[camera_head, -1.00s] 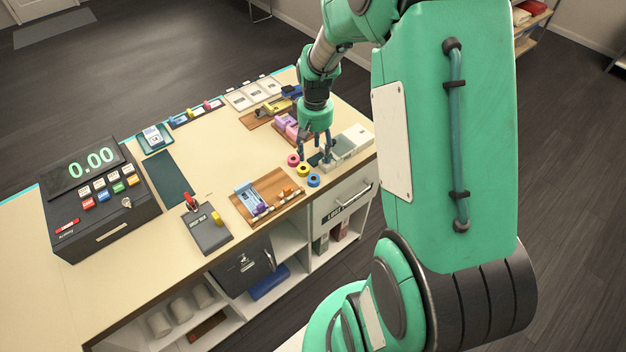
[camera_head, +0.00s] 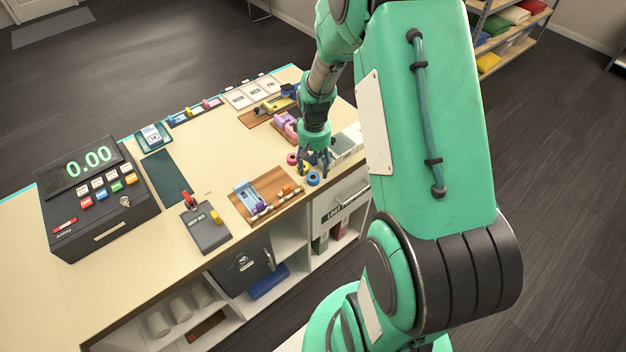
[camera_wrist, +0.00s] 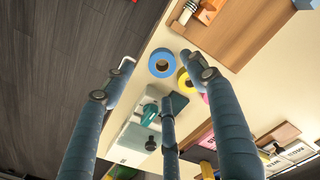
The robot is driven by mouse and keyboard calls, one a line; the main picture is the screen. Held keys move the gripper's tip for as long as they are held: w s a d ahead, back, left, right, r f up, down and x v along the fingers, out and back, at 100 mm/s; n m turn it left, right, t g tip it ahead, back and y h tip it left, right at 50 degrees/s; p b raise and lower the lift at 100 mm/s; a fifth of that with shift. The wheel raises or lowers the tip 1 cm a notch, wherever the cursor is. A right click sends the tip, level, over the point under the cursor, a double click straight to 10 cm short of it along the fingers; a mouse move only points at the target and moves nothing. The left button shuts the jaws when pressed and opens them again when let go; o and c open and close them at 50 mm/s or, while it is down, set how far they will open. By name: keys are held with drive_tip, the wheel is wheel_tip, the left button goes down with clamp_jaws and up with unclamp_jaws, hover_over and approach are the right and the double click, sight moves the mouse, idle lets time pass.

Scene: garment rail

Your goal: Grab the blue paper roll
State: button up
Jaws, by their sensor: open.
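The blue paper roll (camera_head: 313,180) lies flat on the counter near its front edge, a ring with a dark hole. In the wrist view the blue roll (camera_wrist: 154,71) lies between and just ahead of the two outer fingers, apart from them. My gripper (camera_head: 314,168) is open and empty, with its fingers pointing down just above and behind the blue roll. The wrist view shows three fingers of the gripper (camera_wrist: 165,80) spread apart. A yellow roll (camera_wrist: 181,82) sits right beside the blue one, partly hidden by a finger.
A pink roll (camera_head: 292,158) lies behind the yellow one. A wooden tray (camera_head: 285,183) with small items is to the left. A pale box (camera_head: 349,143) stands to the right. A cash register (camera_head: 95,190) is far left. The counter's front edge is close by.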

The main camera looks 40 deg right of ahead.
sight(313, 177)
drive_tip(key=shift+f, duration=0.15)
drive_tip(key=shift+w+a+f, duration=0.15)
drive_tip(key=shift+f, duration=2.35)
drive_tip(key=c, duration=1.1)
